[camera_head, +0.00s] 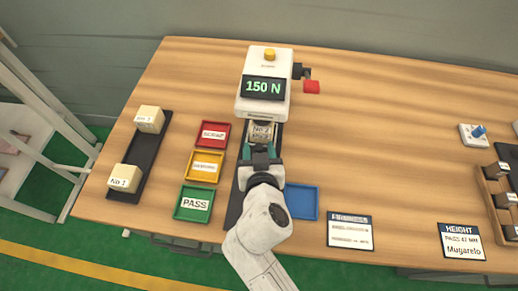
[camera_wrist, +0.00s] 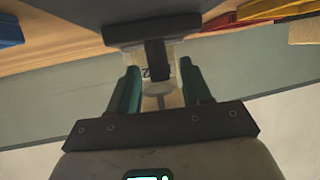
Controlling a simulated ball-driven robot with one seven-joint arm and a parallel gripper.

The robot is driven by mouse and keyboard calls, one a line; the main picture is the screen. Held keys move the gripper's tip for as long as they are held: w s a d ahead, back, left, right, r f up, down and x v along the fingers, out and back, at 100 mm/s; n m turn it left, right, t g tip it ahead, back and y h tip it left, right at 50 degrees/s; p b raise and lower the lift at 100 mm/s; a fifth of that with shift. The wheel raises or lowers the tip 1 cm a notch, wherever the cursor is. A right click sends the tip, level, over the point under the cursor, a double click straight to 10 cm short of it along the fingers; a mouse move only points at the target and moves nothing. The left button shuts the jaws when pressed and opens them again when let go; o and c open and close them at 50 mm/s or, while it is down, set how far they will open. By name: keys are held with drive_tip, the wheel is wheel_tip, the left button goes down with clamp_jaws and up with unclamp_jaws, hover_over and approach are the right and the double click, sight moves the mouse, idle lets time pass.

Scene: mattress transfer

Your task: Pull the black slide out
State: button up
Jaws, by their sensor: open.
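A white press (camera_head: 265,85) with a "150 N" display stands at the back middle of the table. A long black strip (camera_head: 235,203) runs from under it toward me, mostly covered by my arm; I cannot tell whether it is the slide itself or its base. A pale block (camera_head: 263,130) labelled No 2 sits at the press's front. My gripper (camera_head: 260,152) is just in front of that block, with teal fingers apart. In the wrist view, a dark upright piece (camera_wrist: 157,60) with a wide dark bar (camera_wrist: 150,28) lies between or beyond the open fingers (camera_wrist: 160,80); contact is unclear.
Red (camera_head: 211,134), yellow (camera_head: 205,165) and green PASS (camera_head: 194,204) trays lie left of my arm; a blue tray (camera_head: 302,201) lies right. A black rack (camera_head: 140,165) holds two pale blocks at the far left. A red-tipped lever (camera_head: 311,87) juts from the press. Signs lie at the front right.

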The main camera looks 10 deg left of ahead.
clamp_jaws()
idle(0.4)
